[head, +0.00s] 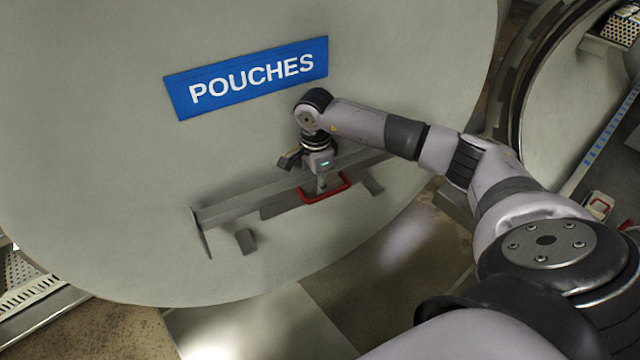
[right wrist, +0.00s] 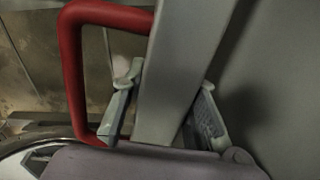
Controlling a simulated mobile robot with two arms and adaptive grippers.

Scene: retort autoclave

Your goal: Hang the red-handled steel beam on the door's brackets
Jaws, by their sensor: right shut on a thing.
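The steel beam (head: 243,204) lies across the lower part of the round grey door (head: 120,170), tilted up to the right in the head view. Its red handle (head: 325,199) sticks out near the middle. My right gripper (head: 320,178) is shut on the beam beside the handle. In the right wrist view its fingers (right wrist: 165,105) lie on both sides of the grey beam (right wrist: 185,60), with the red handle (right wrist: 73,65) to the left. Small grey pieces that look like brackets (head: 245,240) show below the beam. I cannot tell whether the beam rests on them. My left gripper is out of view.
A blue POUCHES sign (head: 247,78) is on the door above the beam. The round vessel opening (head: 520,85) stands at the right, with a perforated tray (head: 622,27). A perforated metal rack (head: 30,290) is at lower left. Floor (head: 270,325) shows below the door.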

